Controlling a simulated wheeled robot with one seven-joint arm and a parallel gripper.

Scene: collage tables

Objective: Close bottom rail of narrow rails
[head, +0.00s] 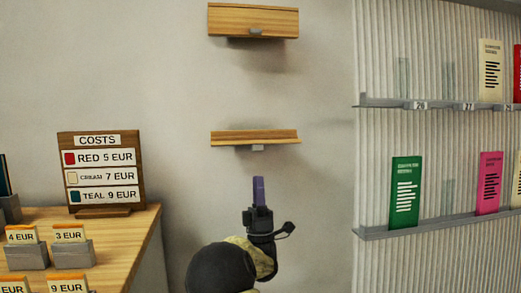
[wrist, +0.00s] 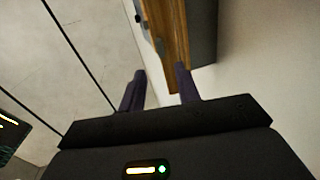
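The bottom narrow rail (head: 230,137) is a thin wooden ledge on the wall with a small grey tab under its front. The top narrow rail (head: 280,20) is above it and shows a taller wooden face with a grey knob at its lower edge. My gripper (head: 259,182) points upward below the bottom rail, its purple fingers apart from the tab in the head view. In the wrist view my gripper (wrist: 161,74) has its two fingers spread with nothing held between them. A wooden rail edge (wrist: 174,35) with grey parts lies just beyond the fingertips; contact cannot be told.
A wooden table (head: 140,240) with a costs sign (head: 99,172) and price cards stands at left. A ribbed panel (head: 375,70) with grey shelves (head: 430,226) and coloured cards stands at right. Bare wall surrounds the narrow rails.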

